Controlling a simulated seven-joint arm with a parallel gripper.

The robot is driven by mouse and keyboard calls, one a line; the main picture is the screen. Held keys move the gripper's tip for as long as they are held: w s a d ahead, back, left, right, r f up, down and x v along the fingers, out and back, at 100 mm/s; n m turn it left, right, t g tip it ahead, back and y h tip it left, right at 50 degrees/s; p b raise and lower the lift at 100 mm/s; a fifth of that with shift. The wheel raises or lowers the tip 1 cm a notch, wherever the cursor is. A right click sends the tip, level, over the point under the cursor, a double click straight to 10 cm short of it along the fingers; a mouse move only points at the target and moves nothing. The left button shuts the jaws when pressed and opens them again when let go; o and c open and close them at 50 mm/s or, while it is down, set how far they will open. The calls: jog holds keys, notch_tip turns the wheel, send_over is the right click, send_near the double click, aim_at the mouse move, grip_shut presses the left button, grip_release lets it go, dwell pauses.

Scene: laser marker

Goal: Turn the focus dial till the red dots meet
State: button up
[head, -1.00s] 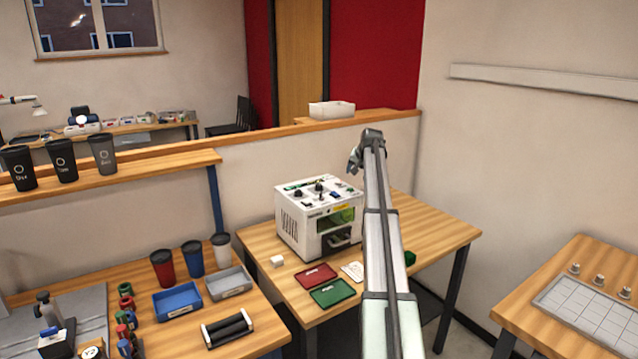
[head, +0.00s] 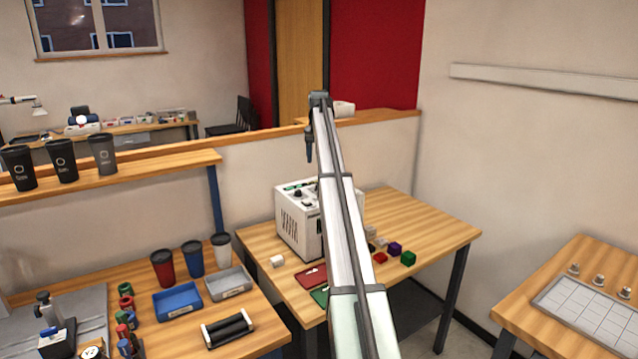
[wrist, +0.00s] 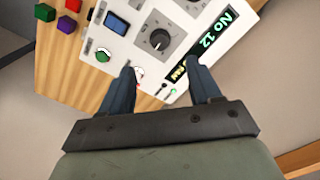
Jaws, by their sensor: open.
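The white laser marker (head: 293,232) stands on the wooden table, its right side hidden behind my arm in the head view. The wrist view shows its top panel (wrist: 122,38) with a dark dial (wrist: 160,40) on a marked scale, a green button (wrist: 103,54) and a lit display (wrist: 208,38) reading "No 12". I cannot tell whether this dial is the focus dial. My gripper (wrist: 160,70) is open and empty. Its fingers spread on either side below the dial in the picture, apart from it. The red dots cannot be made out.
Red (head: 379,258), purple (head: 394,249) and green (head: 408,258) cubes lie right of the machine. The table's right part is clear. A low partition (head: 390,150) runs behind.

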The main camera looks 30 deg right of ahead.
notch_tip(320, 180, down, 10)
jog(key=shift+f, duration=0.1)
dwell(0.4)
jog(key=shift+c, duration=0.2)
jog(key=c, duration=1)
jog(key=n, duration=0.8)
jog(key=shift+n, duration=0.3)
dwell(0.3)
